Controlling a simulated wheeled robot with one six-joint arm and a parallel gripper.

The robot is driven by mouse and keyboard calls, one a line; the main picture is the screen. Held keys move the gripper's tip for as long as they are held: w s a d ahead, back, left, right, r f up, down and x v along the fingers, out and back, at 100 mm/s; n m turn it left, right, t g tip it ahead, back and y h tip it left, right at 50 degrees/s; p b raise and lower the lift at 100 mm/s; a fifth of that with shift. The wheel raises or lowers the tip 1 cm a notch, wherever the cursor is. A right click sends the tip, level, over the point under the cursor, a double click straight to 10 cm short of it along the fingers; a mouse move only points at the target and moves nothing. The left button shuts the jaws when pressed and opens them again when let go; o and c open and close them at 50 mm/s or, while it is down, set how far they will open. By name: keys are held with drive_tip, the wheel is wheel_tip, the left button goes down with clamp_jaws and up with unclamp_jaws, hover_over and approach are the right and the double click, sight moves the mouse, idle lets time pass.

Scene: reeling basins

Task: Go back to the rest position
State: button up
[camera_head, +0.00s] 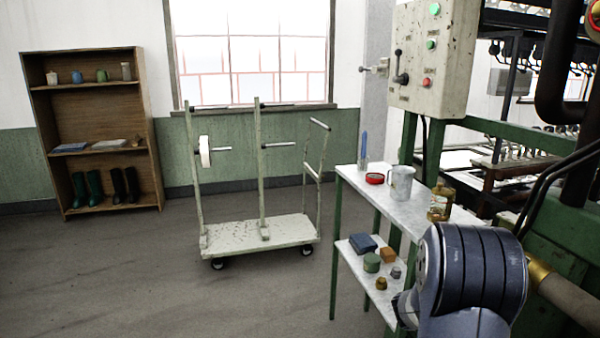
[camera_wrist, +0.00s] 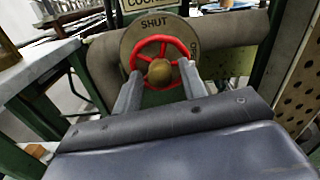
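My gripper (camera_wrist: 161,75) shows in the wrist view with its two grey fingers spread apart. A red handwheel (camera_wrist: 163,43) with a brass-coloured hub (camera_wrist: 160,73) faces the gripper. The fingertips overlap the lower left and lower right of its rim in the picture; whether they touch it I cannot tell. Behind the wheel is a round plate (camera_wrist: 184,26) marked "SHUT". In the head view my arm is at the lower right, and my gripper and the handwheel are not visible there.
A thick pipe (camera_wrist: 230,40) runs behind the wheel. A trolley (camera_head: 262,235) stands further off, with clear floor in front.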

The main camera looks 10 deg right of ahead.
drive_tip(key=shift+s+a+m+b, duration=0.15)
drive_tip(key=shift+a+m+b, duration=0.5)
drive_tip(key=shift+a, duration=0.9)
